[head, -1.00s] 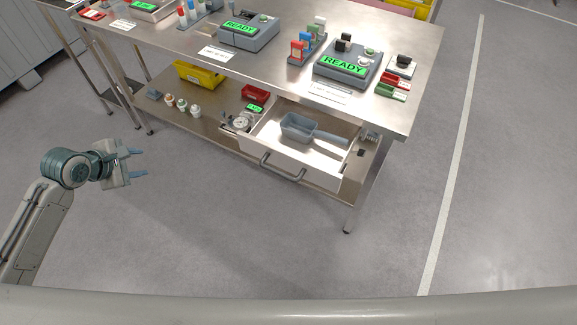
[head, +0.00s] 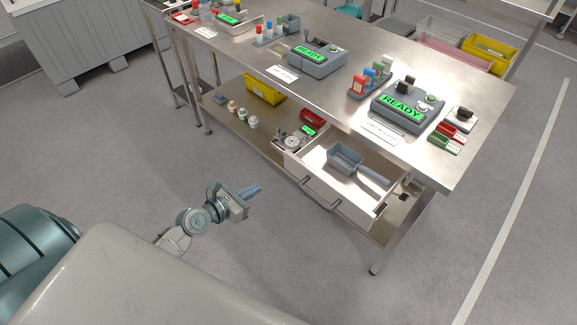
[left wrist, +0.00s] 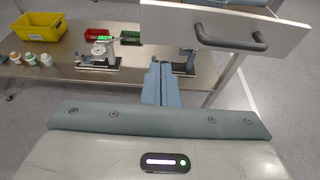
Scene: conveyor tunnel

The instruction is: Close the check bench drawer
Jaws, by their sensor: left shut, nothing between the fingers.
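The check bench drawer (head: 330,209) is pulled out from under the steel bench top. It is white, with a dark bar handle (head: 321,193) on its front, and a grey scoop (head: 346,158) lies inside. In the left wrist view the drawer front (left wrist: 185,24) with its handle (left wrist: 232,38) is at the upper right. My left gripper (head: 252,190) is shut and empty, in front of and to the left of the drawer, apart from the handle. Its fingers also show in the left wrist view (left wrist: 161,84). My right gripper is not in view.
The bench top (head: 335,84) carries devices with green READY screens (head: 401,107). A lower shelf (head: 232,125) holds a yellow bin (head: 265,90), small jars and a scale (head: 292,142). A bench leg (head: 405,238) stands right of the drawer. The floor in front is clear.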

